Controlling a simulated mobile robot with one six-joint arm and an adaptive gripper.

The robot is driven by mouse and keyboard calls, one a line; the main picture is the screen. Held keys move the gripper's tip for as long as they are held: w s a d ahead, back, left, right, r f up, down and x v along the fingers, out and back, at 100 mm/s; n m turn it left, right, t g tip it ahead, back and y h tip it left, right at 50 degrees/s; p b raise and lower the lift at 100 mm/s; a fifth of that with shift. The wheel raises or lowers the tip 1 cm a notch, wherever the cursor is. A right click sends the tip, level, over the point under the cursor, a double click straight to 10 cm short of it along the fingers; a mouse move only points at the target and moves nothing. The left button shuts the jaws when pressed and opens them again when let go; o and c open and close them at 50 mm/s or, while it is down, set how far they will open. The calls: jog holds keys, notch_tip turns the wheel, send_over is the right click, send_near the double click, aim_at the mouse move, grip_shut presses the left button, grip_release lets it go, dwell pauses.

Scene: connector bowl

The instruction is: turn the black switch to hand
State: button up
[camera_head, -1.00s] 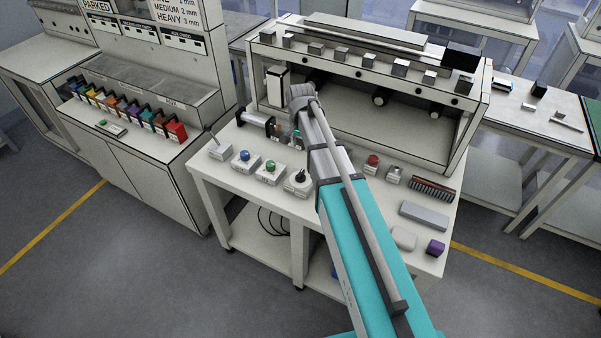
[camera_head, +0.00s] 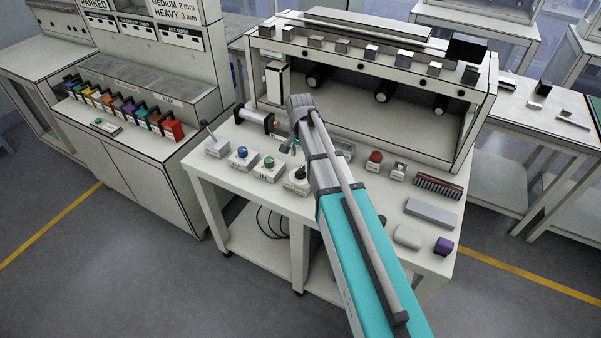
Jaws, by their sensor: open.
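The black switch (camera_head: 299,173) is a small dark knob on a pale box near the front edge of the white workbench. My arm's edge covers part of its box on the right. The knob's setting and any label are too small to read. My gripper (camera_head: 287,147) hangs from the arm's end, above the bench and behind the switch as seen from the head camera. It looks apart from the knob. It is open, and I see nothing held in it; the arm partly hides it.
To the left of the switch stand a box with a green button (camera_head: 269,164), one with a blue button (camera_head: 241,154) and a lever box (camera_head: 216,146). A red button (camera_head: 375,158) stands right of my arm. A shelf unit (camera_head: 440,136) closes the back.

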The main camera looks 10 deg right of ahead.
aim_at(300, 169)
jog(key=shift+f+b, duration=3.05)
jog(key=shift+f, duration=0.3)
grip_shut()
